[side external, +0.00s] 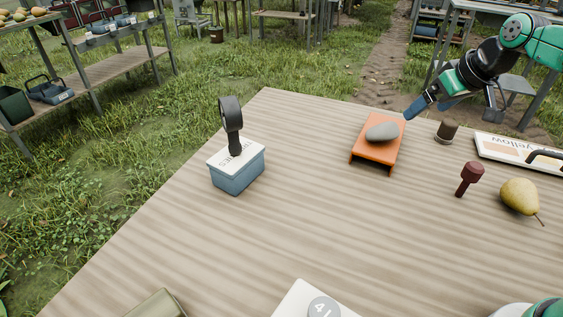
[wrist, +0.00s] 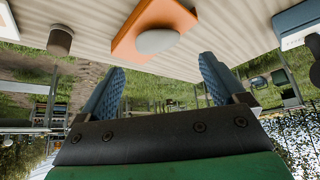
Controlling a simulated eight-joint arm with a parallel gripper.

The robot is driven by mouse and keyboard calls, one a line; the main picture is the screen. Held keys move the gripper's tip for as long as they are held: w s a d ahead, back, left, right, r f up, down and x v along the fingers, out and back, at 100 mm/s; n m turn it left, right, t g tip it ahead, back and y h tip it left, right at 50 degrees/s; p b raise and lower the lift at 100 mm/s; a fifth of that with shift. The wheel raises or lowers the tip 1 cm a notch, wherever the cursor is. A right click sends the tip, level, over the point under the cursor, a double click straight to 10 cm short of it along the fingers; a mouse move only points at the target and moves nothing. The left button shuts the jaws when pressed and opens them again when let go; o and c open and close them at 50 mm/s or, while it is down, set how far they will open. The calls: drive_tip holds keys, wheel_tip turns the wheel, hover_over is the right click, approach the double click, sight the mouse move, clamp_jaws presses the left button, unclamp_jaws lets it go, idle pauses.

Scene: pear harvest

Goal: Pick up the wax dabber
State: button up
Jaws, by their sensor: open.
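A dark red tool with a thick head and a thin handle (side external: 471,177), which looks like the wax dabber, is on the right part of the wooden table in the side view. It leans, head up. It is not visible in the wrist view. My gripper (side external: 428,104) is above the table's far edge, up and left of the dabber, close behind the orange stand. The wrist view shows both blue fingers of my gripper (wrist: 160,84) spread wide with nothing between them.
An orange stand (side external: 361,151) bears a grey stone (side external: 382,132). A blue box (side external: 238,176) bears a black upright tool (side external: 231,120). The table's middle is clear.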

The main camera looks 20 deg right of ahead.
sight(452, 123)
drive_tip(key=w+d+f, duration=0.2)
drive_tip(key=d+f, duration=0.1)
drive_tip(key=d, duration=0.4)
drive_tip(key=w+d+f, duration=0.2)
drive_tip(key=d+f, duration=0.1)
drive_tip(key=d, duration=0.4)
drive_tip(key=w+d+f, duration=0.2)
drive_tip(key=d+f, duration=0.2)
drive_tip(key=d, duration=0.3)
drive_tip(key=shift+w+d+f, duration=0.1)
drive_tip(key=shift+w+d, duration=0.1)
drive_tip(key=shift+d+f, duration=0.2)
drive_tip(key=shift+f, duration=0.05)
drive_tip(key=shift+w+f, duration=0.15)
drive_tip(key=shift+f, duration=0.15)
drive_tip(key=shift+x, duration=2.4)
drive_tip(key=shift+a, duration=0.1)
drive_tip(key=c, duration=1.3)
